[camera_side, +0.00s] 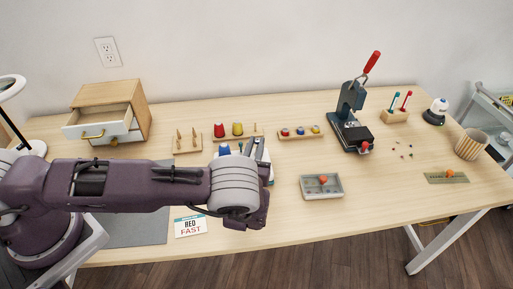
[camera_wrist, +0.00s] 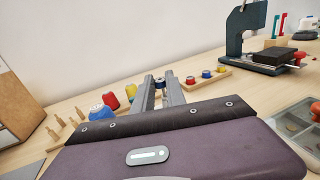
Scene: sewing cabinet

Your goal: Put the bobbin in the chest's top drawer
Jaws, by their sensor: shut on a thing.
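The wooden chest (camera_side: 139,96) stands at the left back of the table in the side view. Its top drawer (camera_side: 84,130), with a pale front, is pulled open and looks empty. My gripper (camera_side: 256,146) is over the middle of the table, right of the chest. In the wrist view, the fingers of my gripper (camera_wrist: 158,88) are closed on a small dark bluish bobbin (camera_wrist: 158,80) at their tips. The fingers hide part of it. In the side view I cannot make out the bobbin.
A rack (camera_side: 301,135) with red, blue and yellow bobbins lies to the right. Red (camera_side: 219,130) and yellow cones (camera_side: 238,129) and a peg rack (camera_side: 186,148) stand between gripper and chest. A blue cone (camera_side: 224,149) is close to my gripper. A parts tray (camera_side: 321,193) lies at front.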

